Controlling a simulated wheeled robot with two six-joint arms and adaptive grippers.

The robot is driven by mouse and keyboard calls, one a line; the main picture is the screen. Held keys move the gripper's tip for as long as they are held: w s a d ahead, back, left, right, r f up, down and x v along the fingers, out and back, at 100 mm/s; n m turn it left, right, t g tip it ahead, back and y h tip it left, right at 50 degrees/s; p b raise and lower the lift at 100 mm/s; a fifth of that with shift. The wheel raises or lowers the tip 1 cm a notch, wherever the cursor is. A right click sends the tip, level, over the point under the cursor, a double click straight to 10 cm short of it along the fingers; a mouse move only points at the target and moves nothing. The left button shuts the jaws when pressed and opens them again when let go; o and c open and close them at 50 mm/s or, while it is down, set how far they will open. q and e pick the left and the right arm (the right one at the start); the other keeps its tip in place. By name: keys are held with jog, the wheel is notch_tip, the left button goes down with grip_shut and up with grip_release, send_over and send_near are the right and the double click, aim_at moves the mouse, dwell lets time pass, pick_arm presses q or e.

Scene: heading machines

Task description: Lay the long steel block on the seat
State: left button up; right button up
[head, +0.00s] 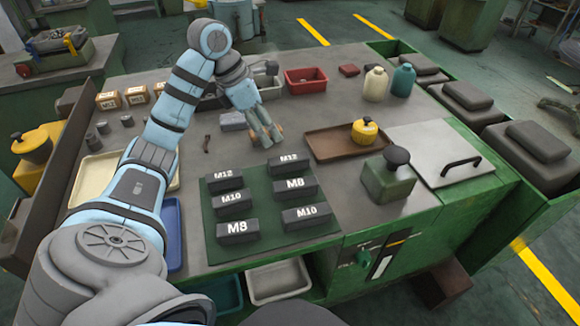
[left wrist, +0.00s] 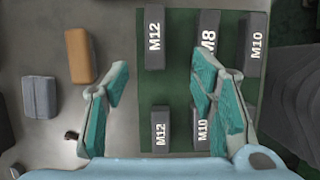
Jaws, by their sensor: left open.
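A grey steel-looking block (head: 232,121) lies on the bench behind the green mat. It also shows at the left of the left wrist view (left wrist: 40,97), beside an orange-brown block (left wrist: 80,55). I cannot tell for sure that it is the long steel block, and I cannot single out the seat. My left gripper (head: 268,138) hangs over the bench just right of the grey block. In the left wrist view its teal-padded fingers (left wrist: 163,108) are spread and empty, with the mat and marked blocks below. My right gripper is not in view.
A green mat (head: 262,212) carries several dark blocks marked M12, M10 and M8. A brown tray (head: 325,150) with a yellow pot (head: 364,131) and a green knobbed block (head: 388,178) stand to the right. A red bin (head: 305,83) is at the back.

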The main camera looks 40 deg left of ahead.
aim_at(288, 158)
pick_arm(q)
jog(key=x, duration=1.4)
jog(key=shift+w+a, duration=0.3)
jog(key=shift+w, duration=0.1)
jog(key=shift+f+b, duration=0.2)
jog(key=shift+b, duration=0.1)
jog(key=shift+c, duration=0.2)
jog(key=shift+s+r, duration=0.1)
grip_shut()
